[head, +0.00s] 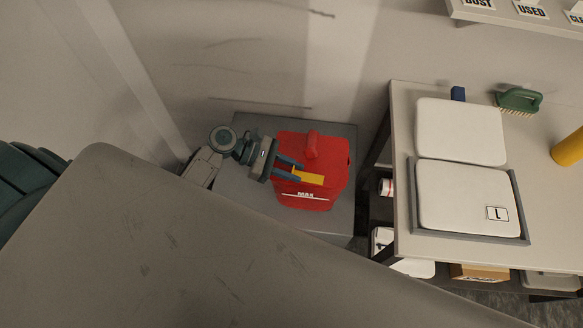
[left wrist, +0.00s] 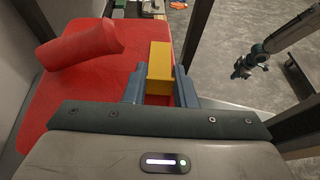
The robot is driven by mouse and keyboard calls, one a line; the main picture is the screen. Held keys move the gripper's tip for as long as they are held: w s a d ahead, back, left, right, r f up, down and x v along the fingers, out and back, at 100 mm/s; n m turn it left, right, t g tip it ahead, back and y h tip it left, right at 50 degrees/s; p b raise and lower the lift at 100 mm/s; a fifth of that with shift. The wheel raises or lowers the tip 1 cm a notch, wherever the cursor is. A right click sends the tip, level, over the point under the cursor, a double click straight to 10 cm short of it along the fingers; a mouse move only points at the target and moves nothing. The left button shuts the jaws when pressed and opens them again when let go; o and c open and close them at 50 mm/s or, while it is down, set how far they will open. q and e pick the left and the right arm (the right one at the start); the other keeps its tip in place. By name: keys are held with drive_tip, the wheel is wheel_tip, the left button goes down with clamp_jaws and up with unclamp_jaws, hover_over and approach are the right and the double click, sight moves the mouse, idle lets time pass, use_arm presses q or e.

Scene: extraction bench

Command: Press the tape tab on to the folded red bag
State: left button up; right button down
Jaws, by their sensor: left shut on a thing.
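The red bag (head: 325,163) sits on a grey stand at the centre of the head view, with a rolled fold (head: 312,145) on top and a white "MAX" line low on its face. In the left wrist view the bag (left wrist: 85,85) fills the left side. My left gripper (head: 299,173) reaches over the bag from the left and is shut on the yellow tape tab (head: 311,179). The tab (left wrist: 160,62) also shows between its blue fingers in the left wrist view. I cannot tell whether the tab touches the bag. My right gripper (left wrist: 239,70) is far off; its jaws are too small to judge.
The grey stand (head: 240,205) shows around the bag. To its right, a bench holds two white lidded boxes (head: 461,132), a green brush (head: 519,99) and a yellow cylinder (head: 568,149). A large grey surface (head: 180,240) fills the front. A wall stands behind.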

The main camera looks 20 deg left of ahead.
use_arm(q)
drive_tip(key=shift+s+f, duration=0.1)
drive_tip(key=shift+f, duration=0.1)
drive_tip(key=o, duration=0.9)
drive_tip(key=shift+o, duration=0.6)
drive_tip(key=shift+r, duration=0.1)
drive_tip(key=shift+a+r, duration=0.15)
drive_tip(key=shift+a, duration=0.35)
drive_tip(key=b+v, duration=0.2)
drive_tip(key=v, duration=0.7)
drive_tip(key=shift+a+r, duration=0.2)
drive_tip(key=shift+a, duration=0.15)
